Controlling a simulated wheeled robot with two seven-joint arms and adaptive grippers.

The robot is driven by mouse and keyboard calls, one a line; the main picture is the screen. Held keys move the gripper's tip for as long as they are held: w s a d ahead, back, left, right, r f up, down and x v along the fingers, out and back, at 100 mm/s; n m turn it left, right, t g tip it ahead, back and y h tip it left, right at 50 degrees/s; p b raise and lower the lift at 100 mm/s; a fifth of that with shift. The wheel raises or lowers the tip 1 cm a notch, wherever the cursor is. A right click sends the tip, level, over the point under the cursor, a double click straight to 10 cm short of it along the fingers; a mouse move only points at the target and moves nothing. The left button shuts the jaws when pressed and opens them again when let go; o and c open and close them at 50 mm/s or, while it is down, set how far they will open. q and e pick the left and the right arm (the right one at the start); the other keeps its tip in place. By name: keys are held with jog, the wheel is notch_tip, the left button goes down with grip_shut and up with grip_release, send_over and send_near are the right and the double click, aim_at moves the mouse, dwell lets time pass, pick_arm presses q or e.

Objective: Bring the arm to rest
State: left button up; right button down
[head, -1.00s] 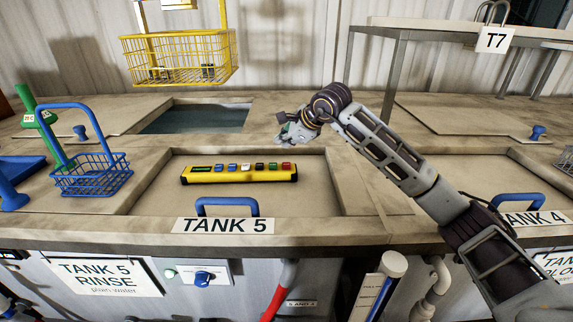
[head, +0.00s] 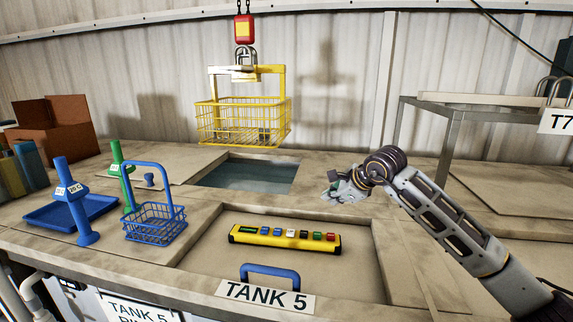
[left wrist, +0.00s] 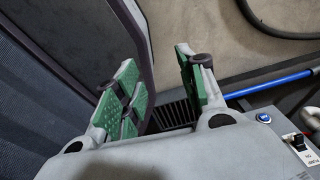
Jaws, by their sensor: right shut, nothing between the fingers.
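My right arm reaches in from the right of the head view. Its gripper (head: 336,191) is shut and empty, above the bench beyond the Tank 5 lid (head: 345,275) and to the right of the open tank (head: 245,176). It touches nothing that I can make out. My left gripper (left wrist: 160,92) shows only in the left wrist view. Its green-padded fingers stand apart with nothing between them, above the floor.
A yellow control box (head: 285,238) with coloured buttons lies on the lid. A yellow basket (head: 243,122) hangs from a hoist over the open tank. A blue basket (head: 156,224) and blue tray (head: 52,213) stand left. A metal-legged table (head: 460,115) is at right.

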pick_arm(q)
jog(key=d+r+p, duration=0.2)
jog(key=r, duration=0.1)
jog(key=d+r+p, duration=0.1)
jog(key=p, duration=0.1)
jog(key=shift+d+r, duration=0.25)
jog(key=shift+r, duration=0.1)
jog(key=shift+s, duration=0.1)
